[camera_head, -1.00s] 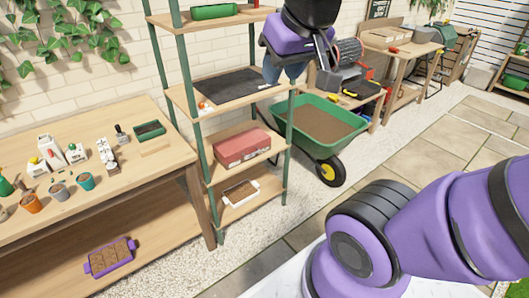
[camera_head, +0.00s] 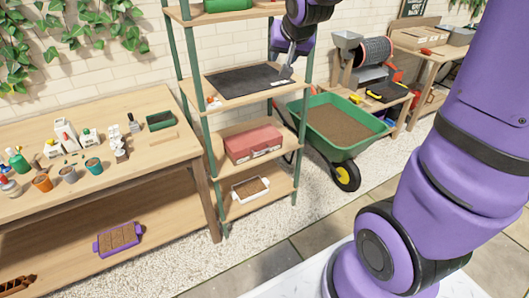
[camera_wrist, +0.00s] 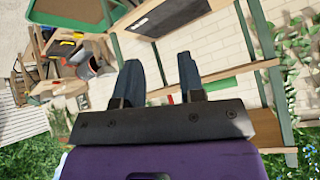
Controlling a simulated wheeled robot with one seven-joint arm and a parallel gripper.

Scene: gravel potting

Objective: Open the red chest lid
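The red chest (camera_head: 252,143) sits on a middle shelf of the green-posted rack in the head view, with its lid closed and a handle on its front. My gripper (camera_head: 288,72) is up at the rack's right side, near the shelf with the dark mat, above and to the right of the chest. In the wrist view my gripper (camera_wrist: 160,80) shows two dark fingers spread apart with nothing between them. The chest cannot be made out in the wrist view.
A dark mat (camera_head: 245,80) lies on the shelf above the chest, and a white tray (camera_head: 250,188) of soil is below it. A green wheelbarrow (camera_head: 345,130) stands right of the rack. A wooden bench (camera_head: 150,185) with pots and bottles is at left.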

